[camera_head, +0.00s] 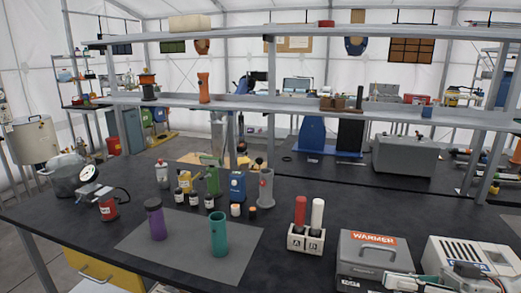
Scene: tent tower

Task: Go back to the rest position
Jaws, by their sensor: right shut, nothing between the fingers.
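My right gripper (398,283) shows at the bottom right edge, low in front of the grey warmer box. It is shut and empty, and part of it is cut off by the picture's edge. My left gripper is not in view. A purple bottle (155,219) and a teal tumbler (219,234) stand upright on a grey mat (185,250) on the black table. A white rack (305,240) marked A and B holds a red tube (300,213) and a white tube (317,215). My right gripper is apart from all of these.
The warmer box (373,258) and a white device (478,257) stand at the right front. Small bottles, a blue box (237,186) and a grey cylinder (266,188) stand mid-table. A shelf (300,110) spans the back.

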